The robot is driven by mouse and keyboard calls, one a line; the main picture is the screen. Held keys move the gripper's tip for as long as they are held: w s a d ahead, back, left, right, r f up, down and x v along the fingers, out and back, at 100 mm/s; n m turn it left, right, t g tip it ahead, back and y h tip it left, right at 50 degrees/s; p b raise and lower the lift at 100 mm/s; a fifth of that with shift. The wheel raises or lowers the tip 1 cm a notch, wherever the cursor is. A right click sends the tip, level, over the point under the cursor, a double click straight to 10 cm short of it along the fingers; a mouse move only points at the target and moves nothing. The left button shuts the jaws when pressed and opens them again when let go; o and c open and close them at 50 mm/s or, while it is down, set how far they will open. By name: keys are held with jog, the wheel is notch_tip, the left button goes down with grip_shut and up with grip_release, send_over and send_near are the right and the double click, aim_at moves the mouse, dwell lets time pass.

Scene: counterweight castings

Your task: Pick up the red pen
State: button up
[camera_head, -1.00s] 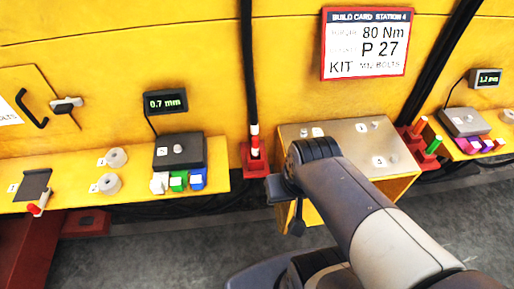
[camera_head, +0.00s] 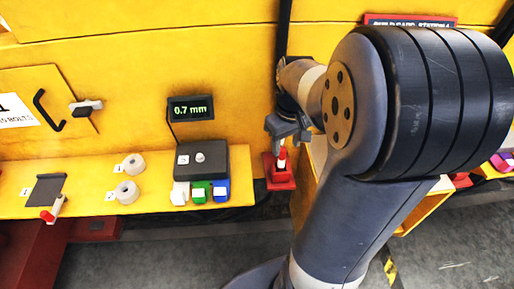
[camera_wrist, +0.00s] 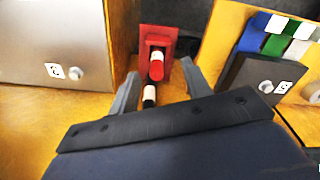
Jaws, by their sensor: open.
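A red-capped pen with a white body stands in a small red holder (camera_head: 281,182) by the yellow wall. In the wrist view the red pen (camera_wrist: 156,69) shows in front of the red holder (camera_wrist: 156,33). A white and black piece (camera_wrist: 149,97), perhaps a second pen, shows just below it in that view. My gripper (camera_head: 287,134) is above the holder, fingers down. In the wrist view my gripper (camera_wrist: 160,68) is open, with the red pen seen between its fingers; contact cannot be told. Another red-ended item (camera_head: 48,215) lies at the left bench end.
A dark box (camera_head: 213,158) with white, green and blue blocks stands left of the holder, with white rolls (camera_head: 128,192) farther left. A metal-topped stand (camera_wrist: 60,40) is close on the other side. My arm covers the right of the head view.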

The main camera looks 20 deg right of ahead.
aim_at(282, 151)
jog(key=w, duration=0.1)
jog(key=w+f, duration=0.1)
jog(key=shift+w+d+n, duration=0.25)
jog(key=shift+w+n, duration=0.05)
jog(key=shift+w, duration=0.05)
jog(key=shift+w+f, duration=0.1)
jog(key=shift+f, duration=0.15)
notch_tip(282, 151, down, 5)
jog(key=shift+w+d+f, duration=0.15)
jog(key=shift+f, duration=1.15)
jog(key=shift+w+d+f, duration=0.1)
jog(key=shift+w+f, duration=0.05)
jog(key=shift+f, duration=1.15)
grip_shut()
